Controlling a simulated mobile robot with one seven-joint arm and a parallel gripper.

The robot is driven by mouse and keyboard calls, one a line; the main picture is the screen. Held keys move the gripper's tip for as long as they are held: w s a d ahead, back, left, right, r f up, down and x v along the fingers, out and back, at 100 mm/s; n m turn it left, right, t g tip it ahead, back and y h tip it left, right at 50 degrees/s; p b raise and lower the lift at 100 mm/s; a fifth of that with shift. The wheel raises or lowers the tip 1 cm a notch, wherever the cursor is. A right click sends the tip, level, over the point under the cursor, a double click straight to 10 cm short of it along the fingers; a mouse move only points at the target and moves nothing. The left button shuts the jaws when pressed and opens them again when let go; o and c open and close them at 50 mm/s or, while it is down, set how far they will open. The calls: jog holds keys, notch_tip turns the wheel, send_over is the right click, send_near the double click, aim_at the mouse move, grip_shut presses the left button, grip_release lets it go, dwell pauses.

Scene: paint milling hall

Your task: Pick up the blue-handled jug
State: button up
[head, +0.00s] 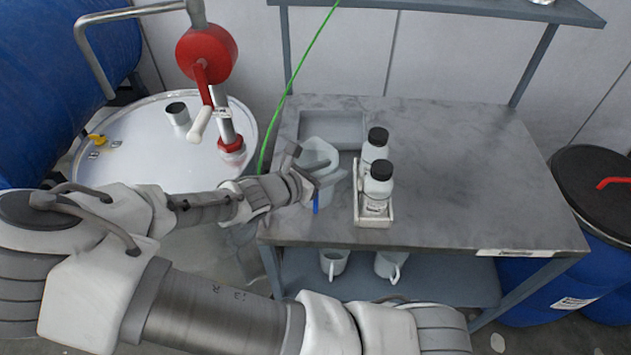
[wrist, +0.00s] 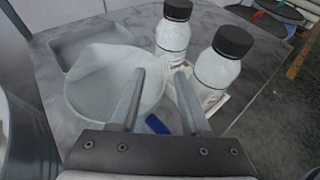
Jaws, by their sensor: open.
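The blue-handled jug (head: 320,148) is a pale, open-topped vessel standing near the left end of the grey table (head: 460,170). Its blue handle (head: 315,203) faces the front edge. In the wrist view the jug (wrist: 92,92) fills the left middle, and its handle (wrist: 157,124) shows between my fingers. My gripper (head: 318,166) is open and empty, over the jug's front side. In the wrist view my gripper (wrist: 160,72) has one finger across the jug's rim area and the other to its right. I cannot tell whether either finger touches the jug.
Two white bottles with black caps (head: 378,186) stand in a small holder (head: 375,218) close right of the jug. A grey tray (head: 345,128) lies behind it. White mugs or jugs (head: 333,263) stand on the lower shelf. The table's right side is clear. A white drum (head: 150,155) stands left.

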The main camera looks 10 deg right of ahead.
grip_shut()
dwell(1.4)
